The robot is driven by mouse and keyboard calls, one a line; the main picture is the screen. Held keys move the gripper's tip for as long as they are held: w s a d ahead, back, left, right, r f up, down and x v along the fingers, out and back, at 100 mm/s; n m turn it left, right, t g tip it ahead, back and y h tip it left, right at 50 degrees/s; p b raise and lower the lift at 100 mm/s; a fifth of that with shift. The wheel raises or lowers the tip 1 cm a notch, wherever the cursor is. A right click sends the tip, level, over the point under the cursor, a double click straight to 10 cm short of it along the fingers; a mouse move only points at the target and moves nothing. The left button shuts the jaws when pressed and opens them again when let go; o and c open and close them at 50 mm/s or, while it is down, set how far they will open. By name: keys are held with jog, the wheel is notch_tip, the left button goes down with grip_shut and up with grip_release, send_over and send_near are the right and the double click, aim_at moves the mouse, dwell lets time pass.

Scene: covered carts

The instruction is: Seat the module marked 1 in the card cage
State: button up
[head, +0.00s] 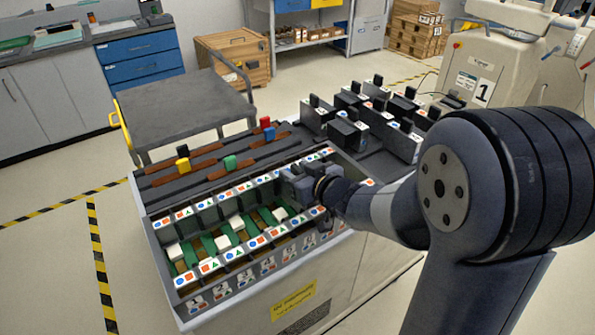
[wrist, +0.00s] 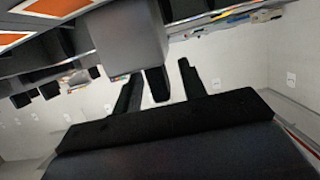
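The card cage (head: 262,287) is an open-topped cart with a row of slots, coloured shape labels along both rims, and green and white parts inside. My gripper (head: 302,186) is over its right part, low among the slots. In the wrist view my gripper (wrist: 160,72) has two dark fingers standing apart. A grey block (wrist: 125,40) with a black tab (wrist: 157,85) is in front of them; the tab lies between the fingers, with a visible gap to the right finger. I cannot read a number on this block. Several dark modules (head: 348,133) with black handles stand right of the cage.
Rails with yellow, red, green and blue knobs (head: 230,163) lie behind the slots. A dark-topped cart (head: 180,105) stands at the back left. Floor is free at the left.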

jog(key=p+v, duration=0.2)
jog(key=v, duration=0.8)
jog(key=shift+s+d, duration=0.25)
jog(key=shift+s, duration=0.05)
jog(key=shift+r, duration=0.15)
jog(key=b+x, duration=0.2)
jog(key=x, duration=0.9)
jog(key=shift+s, duration=0.1)
jog(key=shift+r+p, duration=0.3)
jog(key=shift+r, duration=0.05)
jog(key=shift+f, duration=0.15)
